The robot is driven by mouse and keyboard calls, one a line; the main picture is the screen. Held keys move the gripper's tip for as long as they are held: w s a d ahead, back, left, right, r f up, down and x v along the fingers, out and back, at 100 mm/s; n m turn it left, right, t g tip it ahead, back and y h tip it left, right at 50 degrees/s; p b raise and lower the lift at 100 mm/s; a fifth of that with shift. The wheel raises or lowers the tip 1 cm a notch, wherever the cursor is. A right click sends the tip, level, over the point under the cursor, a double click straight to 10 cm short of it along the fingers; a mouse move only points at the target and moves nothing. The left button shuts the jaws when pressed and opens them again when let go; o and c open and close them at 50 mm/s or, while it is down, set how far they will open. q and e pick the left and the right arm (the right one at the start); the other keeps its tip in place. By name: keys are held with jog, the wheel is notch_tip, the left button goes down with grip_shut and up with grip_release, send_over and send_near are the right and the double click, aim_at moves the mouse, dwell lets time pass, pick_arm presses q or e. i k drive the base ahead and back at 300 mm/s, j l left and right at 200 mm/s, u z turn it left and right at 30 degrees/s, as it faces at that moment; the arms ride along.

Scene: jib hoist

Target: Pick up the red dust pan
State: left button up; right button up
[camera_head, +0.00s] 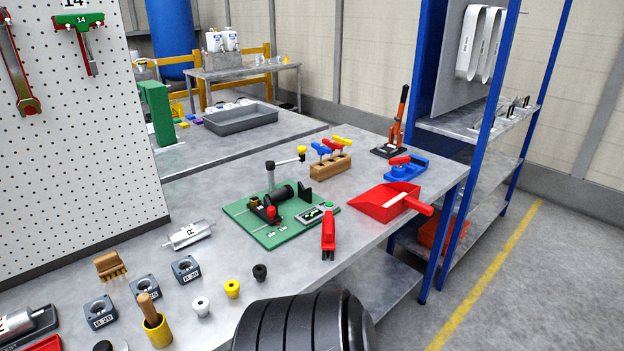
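The red dust pan (386,201) lies on the grey metal workbench near its right front edge. Its scoop is toward the left, with a pale strip across it, and its handle (419,207) points right, toward the bench edge. Nothing is holding it. Neither of my grippers is in view, so I cannot see whether they are open or shut.
A green board (262,236) with a black fixture and a red tool (328,236) lie left of the pan. A blue-and-red tool (406,168) is behind it. A blue-framed shelf (478,170) stands close to the right. A dark ribbed shape (305,322) fills the bottom middle.

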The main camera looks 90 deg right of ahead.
aim_at(384, 203)
jog(key=z, duration=3.25)
